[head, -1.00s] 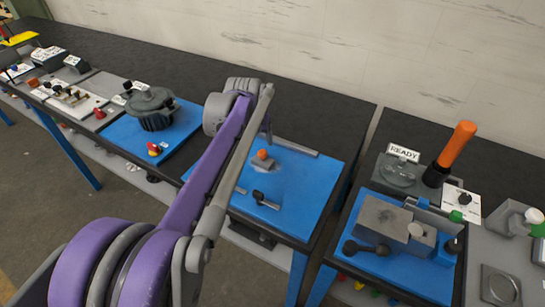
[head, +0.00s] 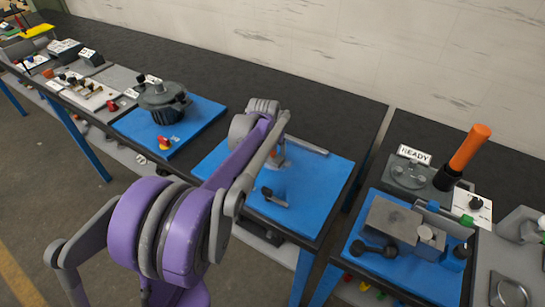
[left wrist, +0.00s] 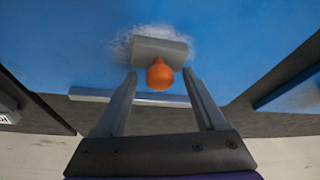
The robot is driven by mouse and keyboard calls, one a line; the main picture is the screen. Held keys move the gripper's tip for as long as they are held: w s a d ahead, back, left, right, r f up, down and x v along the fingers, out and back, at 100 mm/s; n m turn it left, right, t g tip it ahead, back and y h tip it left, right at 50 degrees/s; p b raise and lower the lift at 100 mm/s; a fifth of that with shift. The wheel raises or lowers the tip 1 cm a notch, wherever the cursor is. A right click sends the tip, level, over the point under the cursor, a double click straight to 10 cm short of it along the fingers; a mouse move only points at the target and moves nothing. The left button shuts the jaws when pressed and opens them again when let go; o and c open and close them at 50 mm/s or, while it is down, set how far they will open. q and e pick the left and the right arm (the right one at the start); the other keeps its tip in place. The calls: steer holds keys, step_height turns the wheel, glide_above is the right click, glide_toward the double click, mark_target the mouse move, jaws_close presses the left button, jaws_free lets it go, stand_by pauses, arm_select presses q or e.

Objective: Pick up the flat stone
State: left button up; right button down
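A grey block with a round orange knob (left wrist: 160,74) sits on a pale scuffed patch of a blue mat (left wrist: 60,40); it is the stone-like piece nearest my gripper. My left gripper (left wrist: 159,78) is open. Its fingertips stand on either side of the knob, with a gap at each side, and the grey block lies just beyond them. My right gripper is not in view.
A small black-knobbed lever (head: 273,197) lies on the same mat, with a grey bar (head: 305,145) at its back edge. A round grey housing (head: 162,98) stands to the left. The right table holds a grey slab (head: 393,220), an orange handle (head: 469,148) and a READY sign (head: 414,154).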

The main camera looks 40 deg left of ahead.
mark_target(273, 148)
arm_select(q)
jaws_close()
steer(key=shift+r, duration=0.1)
step_height(273, 148, up, 10)
steer(key=shift+f+p, duration=0.1)
steer(key=shift+p, duration=0.2)
stand_by(0.3)
